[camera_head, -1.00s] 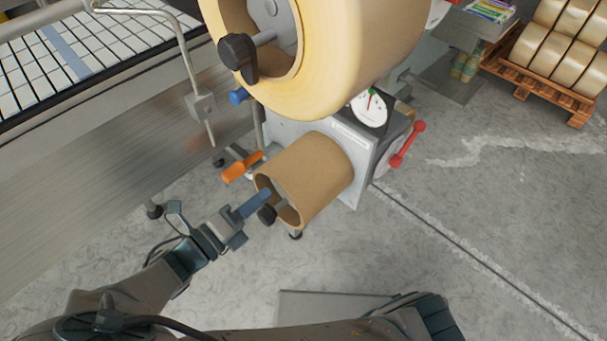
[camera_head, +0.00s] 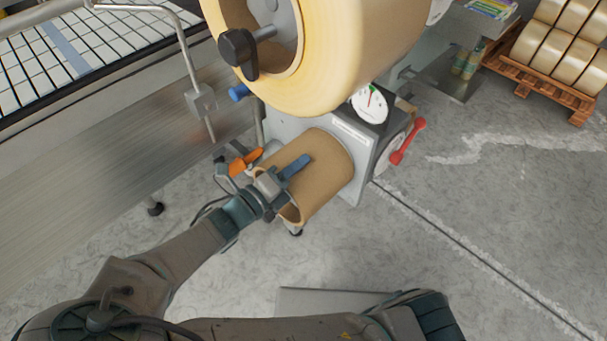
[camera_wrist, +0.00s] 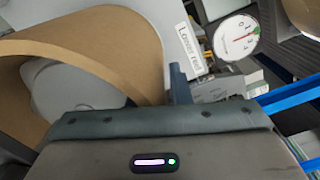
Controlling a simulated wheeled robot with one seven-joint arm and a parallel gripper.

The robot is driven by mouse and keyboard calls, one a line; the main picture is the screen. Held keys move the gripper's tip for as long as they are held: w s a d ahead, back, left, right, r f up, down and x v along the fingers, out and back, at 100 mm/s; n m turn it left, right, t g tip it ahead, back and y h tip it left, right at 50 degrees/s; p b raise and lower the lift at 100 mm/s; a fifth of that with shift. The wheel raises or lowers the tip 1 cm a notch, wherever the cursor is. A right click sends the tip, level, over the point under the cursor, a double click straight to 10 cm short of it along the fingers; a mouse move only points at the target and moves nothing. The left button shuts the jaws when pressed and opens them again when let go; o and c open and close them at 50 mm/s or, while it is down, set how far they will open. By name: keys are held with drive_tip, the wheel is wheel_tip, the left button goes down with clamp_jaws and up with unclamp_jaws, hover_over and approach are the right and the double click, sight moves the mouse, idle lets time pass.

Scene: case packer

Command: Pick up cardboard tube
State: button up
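The cardboard tube (camera_head: 330,165) is a wide brown hollow cylinder. It sits on the lower front of the grey machine, below the large tape roll, with its open end facing me. My gripper (camera_head: 295,167) is at the tube's open end, and a blue finger reaches over its upper outside. In the wrist view, the tube's wall (camera_wrist: 118,45) curves across the left. One dark blue finger (camera_wrist: 180,85) stands just right of that wall. I cannot see a second finger clearly, nor whether the finger touches the tube.
A large yellowish tape roll (camera_head: 360,50) hangs right above. An orange handle (camera_head: 246,161) is close left of my gripper. A dial gauge (camera_head: 370,104) and a red handle (camera_head: 408,142) are to the right. The conveyor side (camera_head: 90,170) fills the left. Open floor lies right.

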drive_tip(key=shift+c, duration=0.4)
clamp_jaws()
idle(0.9)
